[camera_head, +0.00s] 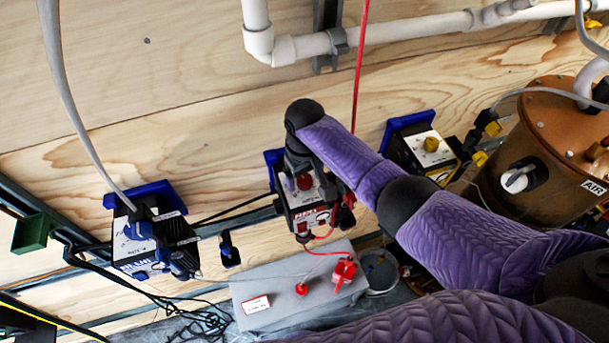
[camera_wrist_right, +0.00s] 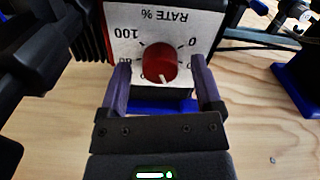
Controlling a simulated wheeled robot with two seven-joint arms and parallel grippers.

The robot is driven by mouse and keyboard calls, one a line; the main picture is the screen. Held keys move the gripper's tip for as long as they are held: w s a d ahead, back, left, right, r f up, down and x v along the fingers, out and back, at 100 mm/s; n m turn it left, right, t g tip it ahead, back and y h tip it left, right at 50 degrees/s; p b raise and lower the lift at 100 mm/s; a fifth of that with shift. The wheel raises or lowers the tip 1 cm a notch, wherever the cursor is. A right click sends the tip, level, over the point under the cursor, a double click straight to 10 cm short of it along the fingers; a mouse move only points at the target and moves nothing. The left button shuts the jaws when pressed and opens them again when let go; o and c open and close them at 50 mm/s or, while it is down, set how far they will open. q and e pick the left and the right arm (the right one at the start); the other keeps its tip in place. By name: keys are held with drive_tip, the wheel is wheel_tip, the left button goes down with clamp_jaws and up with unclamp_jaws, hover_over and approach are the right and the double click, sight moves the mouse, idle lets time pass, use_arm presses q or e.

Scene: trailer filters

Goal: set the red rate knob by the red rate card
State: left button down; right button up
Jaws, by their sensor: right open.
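The red rate knob (camera_wrist_right: 159,63) sits on the white "RATE %" face of the red unit (camera_head: 309,216); it also shows in the head view (camera_head: 305,182). In the right wrist view the dial is upside down, with 100 at upper left and 0 at right. The knob's white pointer points down, slightly right. My right gripper (camera_wrist_right: 161,72) is open, one finger on each side of the knob; contact cannot be told. The fingers hide some dial numbers. The red-edged rate card (camera_head: 256,305) lies on the grey box, its writing too small to read. My left gripper is not in view.
A blue unit (camera_head: 150,245) stands at left and a yellow-knobbed unit (camera_head: 430,150) at right. The grey box (camera_head: 315,275) carries red fittings (camera_head: 343,271). A brown tank (camera_head: 545,150) is at far right. A red cord (camera_head: 360,60) hangs behind my right arm.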

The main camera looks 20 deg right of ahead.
clamp_jaws()
idle(0.3)
